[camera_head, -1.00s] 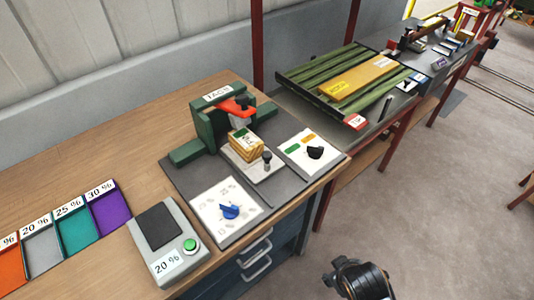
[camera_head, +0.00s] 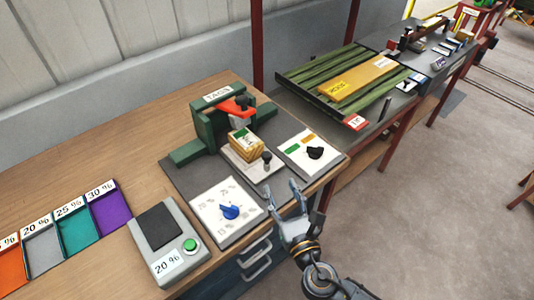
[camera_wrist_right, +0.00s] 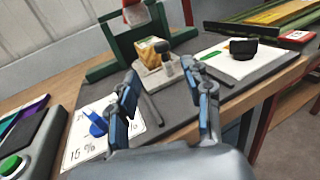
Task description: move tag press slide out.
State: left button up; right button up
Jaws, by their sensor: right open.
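The green tag press (camera_head: 210,125) stands on a dark mat, with a red part above its slide. The slide (camera_head: 255,174) is a pale plate with a dark upright knob (camera_head: 267,158), and a wooden block stack (camera_head: 245,145) sits on it. In the right wrist view the knob (camera_wrist_right: 167,63) stands beyond the fingers. My right gripper (camera_head: 287,203) is open and empty, in front of the mat's front edge and apart from the knob. It also shows in the right wrist view (camera_wrist_right: 165,92). My left gripper is not in view.
A blue dial panel (camera_head: 228,211) lies left of my right gripper, and a black knob panel (camera_head: 312,152) lies right of the slide. A grey box with a green button (camera_head: 190,245) and coloured trays (camera_head: 74,228) are at left.

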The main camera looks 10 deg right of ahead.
aim_at(268, 159)
jog(key=p+x, duration=0.1)
jog(key=x, duration=1.2)
jog(key=shift+d+p, duration=0.15)
jog(key=shift+p, duration=0.25)
jog(key=shift+c, duration=0.4)
grip_shut()
